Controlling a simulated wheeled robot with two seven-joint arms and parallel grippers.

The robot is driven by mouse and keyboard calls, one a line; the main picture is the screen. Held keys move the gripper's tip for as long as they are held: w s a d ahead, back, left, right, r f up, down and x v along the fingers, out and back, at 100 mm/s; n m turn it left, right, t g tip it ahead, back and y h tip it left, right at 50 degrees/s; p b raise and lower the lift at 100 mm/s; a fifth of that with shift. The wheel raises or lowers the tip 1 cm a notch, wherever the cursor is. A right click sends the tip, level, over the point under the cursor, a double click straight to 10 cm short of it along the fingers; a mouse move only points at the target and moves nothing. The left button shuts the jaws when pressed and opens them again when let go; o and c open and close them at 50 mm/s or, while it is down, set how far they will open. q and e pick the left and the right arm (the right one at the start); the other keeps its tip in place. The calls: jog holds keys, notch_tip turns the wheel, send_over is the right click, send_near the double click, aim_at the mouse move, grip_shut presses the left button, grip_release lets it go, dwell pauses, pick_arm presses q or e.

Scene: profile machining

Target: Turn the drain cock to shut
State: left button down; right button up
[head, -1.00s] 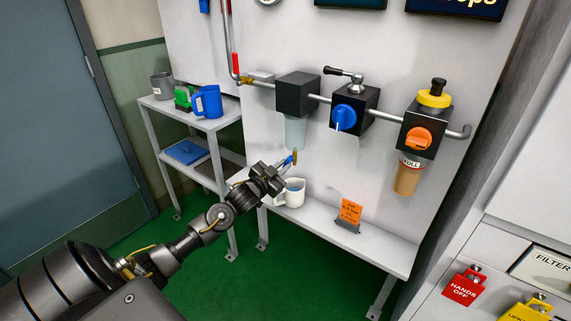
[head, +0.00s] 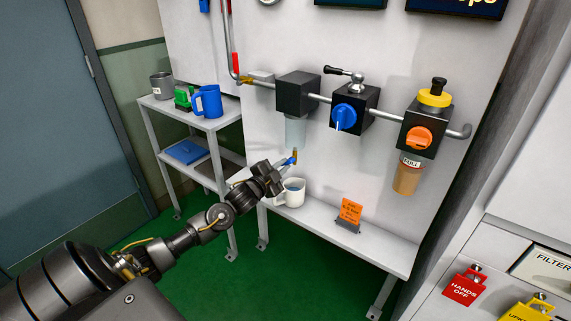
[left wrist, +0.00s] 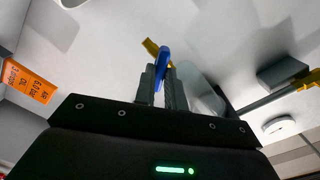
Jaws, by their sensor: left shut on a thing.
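The drain cock is a small brass fitting (head: 296,153) with a blue lever (head: 290,161), just below the clear bowl (head: 296,131) of the left black filter block (head: 298,92). My left gripper (head: 284,165) reaches it from the lower left and is shut on the blue lever. In the left wrist view the blue lever (left wrist: 162,62) stands between the two dark fingers of the gripper (left wrist: 162,76), with the brass piece (left wrist: 150,46) beyond it. The fingers hide the lever's lower part. My right gripper is not in view.
An orange sign (head: 350,210) stands farther right on this shelf. A blue knob (head: 345,117) and an orange knob (head: 418,138) sit along the pipe.

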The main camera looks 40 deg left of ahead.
pick_arm(q)
jog(key=m, duration=0.3)
jog(key=m, duration=0.4)
jog(key=shift+b, duration=0.4)
jog(key=c, duration=1.3)
grip_release()
